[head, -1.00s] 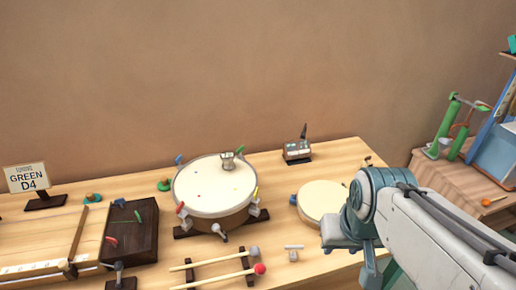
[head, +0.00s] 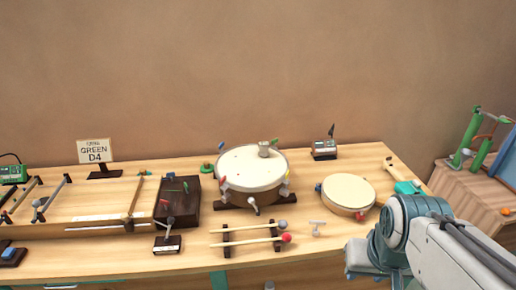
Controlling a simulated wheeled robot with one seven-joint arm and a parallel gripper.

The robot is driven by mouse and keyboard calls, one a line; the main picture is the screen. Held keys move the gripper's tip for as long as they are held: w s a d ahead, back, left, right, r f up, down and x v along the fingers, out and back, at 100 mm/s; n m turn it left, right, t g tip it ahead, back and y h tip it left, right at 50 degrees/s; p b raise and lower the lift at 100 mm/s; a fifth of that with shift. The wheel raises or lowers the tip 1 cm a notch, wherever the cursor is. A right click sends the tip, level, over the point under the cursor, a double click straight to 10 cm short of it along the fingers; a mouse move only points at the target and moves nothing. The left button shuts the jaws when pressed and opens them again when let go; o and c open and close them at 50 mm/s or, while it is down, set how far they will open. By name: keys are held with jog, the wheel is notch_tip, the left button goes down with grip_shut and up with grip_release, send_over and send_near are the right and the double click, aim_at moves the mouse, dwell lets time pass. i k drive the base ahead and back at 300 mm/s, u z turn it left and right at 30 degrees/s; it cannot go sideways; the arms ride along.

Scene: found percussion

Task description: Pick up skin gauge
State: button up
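A small grey metal piece (head: 264,149), which looks like the skin gauge, stands on the pale skin of the large drum (head: 248,166), near the rim at its back right. A green piece shows beside it. My arm reaches in from the lower right, in front of the small round drum (head: 348,192). The grey end of my arm (head: 362,256) is well to the right of the large drum and nearer to me. Its fingers cannot be made out, and nothing is seen held in it.
Two mallets (head: 255,241) lie on a rack in front of the large drum. A dark box (head: 178,202) and a stringed board (head: 95,208) stand to the left. A small device (head: 324,149) stands behind. A side table (head: 482,190) is at the right.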

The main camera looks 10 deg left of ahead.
aim_at(263, 146)
jog(key=u, duration=0.55)
jog(key=i, duration=1)
